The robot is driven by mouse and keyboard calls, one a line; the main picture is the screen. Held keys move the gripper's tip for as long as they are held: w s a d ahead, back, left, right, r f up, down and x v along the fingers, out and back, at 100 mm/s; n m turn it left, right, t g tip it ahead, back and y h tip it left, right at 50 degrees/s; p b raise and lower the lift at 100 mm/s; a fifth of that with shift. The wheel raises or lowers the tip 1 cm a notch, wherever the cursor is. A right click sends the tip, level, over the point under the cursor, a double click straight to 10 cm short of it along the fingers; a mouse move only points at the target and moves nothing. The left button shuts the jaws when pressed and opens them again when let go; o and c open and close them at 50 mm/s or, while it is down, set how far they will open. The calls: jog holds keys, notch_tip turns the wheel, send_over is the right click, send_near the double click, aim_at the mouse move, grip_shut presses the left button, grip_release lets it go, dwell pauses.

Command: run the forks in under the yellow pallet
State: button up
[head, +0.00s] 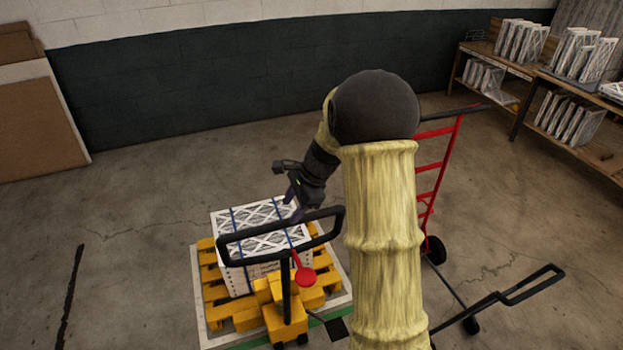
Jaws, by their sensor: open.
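The yellow pallet (211,286) lies on a pale, low platform and carries a white box stack (238,277) with blue straps. A yellow pallet jack (281,318) stands at the pallet's near side, its black loop handle (338,228) upright with a red lever below. The jack's forks are not visible, and I cannot tell how far they reach under the pallet. My gripper (293,205) is open, pointing down at the far side of the handle's top bar, above the box stack. I cannot tell whether it touches the handle.
The pale platform (199,318) has a raised rim. A red hand truck (431,183) stands right of my arm, and another black handle (535,286) is at lower right. Shelves (541,76) line the right wall; brown boards (38,125) lean at left.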

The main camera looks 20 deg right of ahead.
jog(key=b+v, duration=0.2)
jog(key=v, duration=1)
jog(key=shift+r, duration=0.2)
jog(key=shift+w+d+f, duration=0.1)
jog(key=s+a+f+n+h+b, duration=0.1)
jog(key=s+a+f+n+h, duration=0.1)
jog(key=s+f+n, duration=0.4)
jog(key=s+a+f+n+h, duration=0.2)
jog(key=s+a+f+n, duration=0.3)
jog(key=s+n, duration=0.6)
notch_tip(320, 180, down, 2)
jog(key=shift+s+a+f+n+h+b, duration=0.15)
jog(key=shift+s+a+n+h+b, duration=0.2)
jog(key=shift+s, duration=0.4)
